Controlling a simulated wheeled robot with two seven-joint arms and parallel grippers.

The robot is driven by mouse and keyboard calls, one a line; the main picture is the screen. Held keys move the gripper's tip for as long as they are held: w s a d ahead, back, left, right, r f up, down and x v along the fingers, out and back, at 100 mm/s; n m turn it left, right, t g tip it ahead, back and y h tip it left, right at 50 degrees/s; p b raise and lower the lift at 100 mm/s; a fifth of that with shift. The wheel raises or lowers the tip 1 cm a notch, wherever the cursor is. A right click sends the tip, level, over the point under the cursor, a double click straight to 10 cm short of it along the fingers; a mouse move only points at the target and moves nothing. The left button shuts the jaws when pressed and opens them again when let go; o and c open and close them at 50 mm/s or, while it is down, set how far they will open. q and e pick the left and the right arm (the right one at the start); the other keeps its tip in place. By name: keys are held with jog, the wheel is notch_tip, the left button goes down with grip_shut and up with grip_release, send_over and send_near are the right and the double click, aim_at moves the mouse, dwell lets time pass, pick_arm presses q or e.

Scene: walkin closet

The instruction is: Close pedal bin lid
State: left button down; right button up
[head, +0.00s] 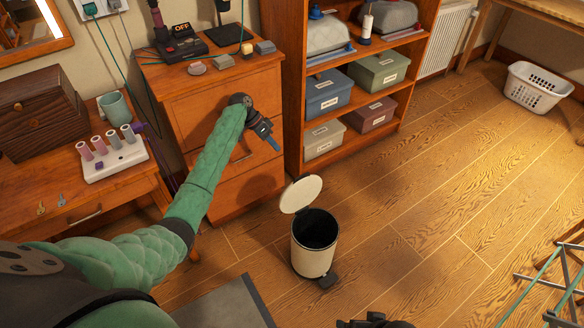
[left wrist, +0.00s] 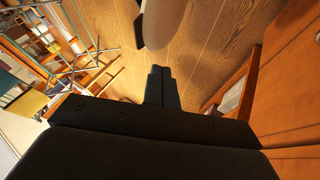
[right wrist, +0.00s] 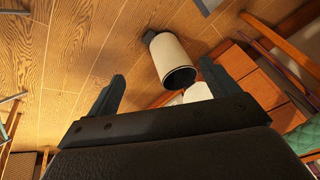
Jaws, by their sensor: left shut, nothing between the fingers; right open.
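The cream pedal bin (head: 312,258) stands upright on the wooden floor, its dark inside showing. Its round cream lid (head: 301,194) is raised, tilted up at the back left of the rim. The dark pedal (head: 328,281) is at the front right. My left gripper (head: 272,142) is shut and empty, above and behind the lid, in front of the drawer cabinet. In the left wrist view the lid (left wrist: 165,18) shows just beyond the shut fingers (left wrist: 161,85). My right gripper (right wrist: 112,95) is open and empty; the bin (right wrist: 172,58) shows beyond its fingers.
A wooden drawer cabinet (head: 243,186) stands behind the bin on the left. A shelf unit (head: 297,100) with storage boxes stands behind it. A metal rack (head: 560,275) is at the right. The floor right of the bin is clear.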

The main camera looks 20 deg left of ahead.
aim_at(302, 178)
pick_arm(q)
jog(key=shift+m, duration=0.3)
jog(key=d+f+p, duration=0.1)
jog(key=d+f, duration=0.1)
jog(key=d, duration=0.1)
jog(key=s+d+f+p, duration=0.1)
jog(key=d+f, duration=0.2)
jog(key=s+d+f+p, duration=0.1)
jog(key=d+f, duration=0.2)
jog(key=shift+s+f, duration=0.15)
jog(key=shift+s, duration=0.05)
pick_arm(e)
jog(key=s+d+r+g+h, duration=0.1)
jog(key=d+r, duration=0.3)
jog(key=shift+s+r, duration=0.2)
jog(key=shift+a, duration=0.15)
